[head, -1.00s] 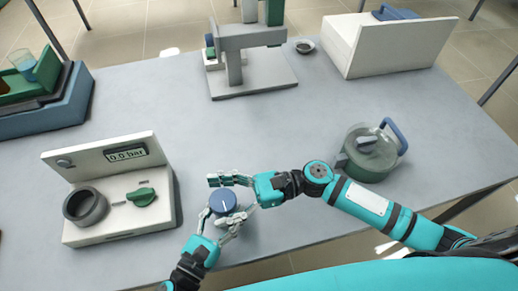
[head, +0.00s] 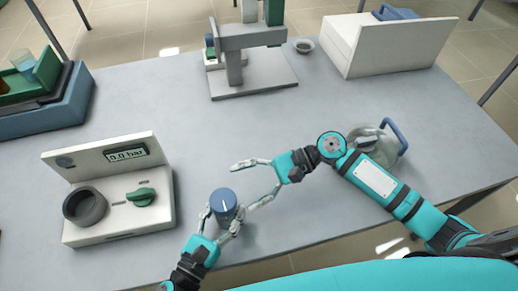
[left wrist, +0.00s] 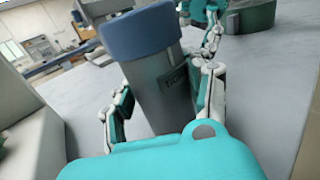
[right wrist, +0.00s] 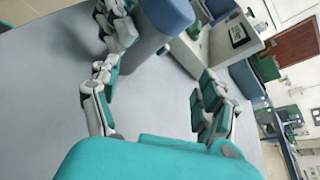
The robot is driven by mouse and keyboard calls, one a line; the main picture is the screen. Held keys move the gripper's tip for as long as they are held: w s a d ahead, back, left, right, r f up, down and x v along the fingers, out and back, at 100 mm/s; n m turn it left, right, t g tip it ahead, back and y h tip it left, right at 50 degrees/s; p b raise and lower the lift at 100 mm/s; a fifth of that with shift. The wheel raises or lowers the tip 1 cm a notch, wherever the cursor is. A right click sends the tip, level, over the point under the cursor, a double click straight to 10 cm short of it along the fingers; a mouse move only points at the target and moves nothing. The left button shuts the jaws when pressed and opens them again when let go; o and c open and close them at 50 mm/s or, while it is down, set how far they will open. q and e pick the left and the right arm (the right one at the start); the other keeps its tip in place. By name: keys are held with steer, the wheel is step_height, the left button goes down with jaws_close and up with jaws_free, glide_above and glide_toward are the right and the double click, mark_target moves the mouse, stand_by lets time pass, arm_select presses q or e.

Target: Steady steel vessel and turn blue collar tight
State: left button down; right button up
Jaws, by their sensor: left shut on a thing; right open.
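The steel vessel (left wrist: 165,95) is a grey cylinder standing near the table's front edge. Its blue collar (head: 222,197) sits on top and has a white line mark; the collar also shows in the right wrist view (right wrist: 167,14). My left gripper (head: 221,219) is shut on the vessel's body below the collar, with fingers on both sides in the left wrist view (left wrist: 165,88). My right gripper (head: 248,184) is open and empty, to the right of the collar and apart from it. The right wrist view (right wrist: 155,88) shows its fingers spread with bare table between them.
A white pressure station (head: 120,215) with a round grey socket (head: 85,207), green knob (head: 140,197) and "0.0 bar" display stands at left. A lidded pot (head: 382,152) is partly behind my right arm. A grey stand (head: 255,75) is at the back. The table's middle is clear.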

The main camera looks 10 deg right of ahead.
steer(key=w, duration=0.1)
steer(key=w+f+n+t+h, duration=0.1)
steer(key=w+d+t+h, duration=0.1)
steer(key=w, duration=0.1)
steer(key=shift+f+n, duration=0.25)
steer(key=shift+n, duration=0.15)
steer(key=w+d+t+h, duration=0.1)
steer(key=w+d+n+t+h, duration=0.1)
steer(key=w, duration=0.1)
steer(key=w+d+t+h, duration=0.1)
steer(key=w, duration=0.1)
steer(key=shift+w+d+n+t, duration=0.15)
steer(key=shift+n+t, duration=0.15)
steer(key=shift+w+d+f+t+h, duration=0.2)
steer(key=shift+w+d+t+h, duration=0.3)
steer(key=shift+w+t+h, duration=0.25)
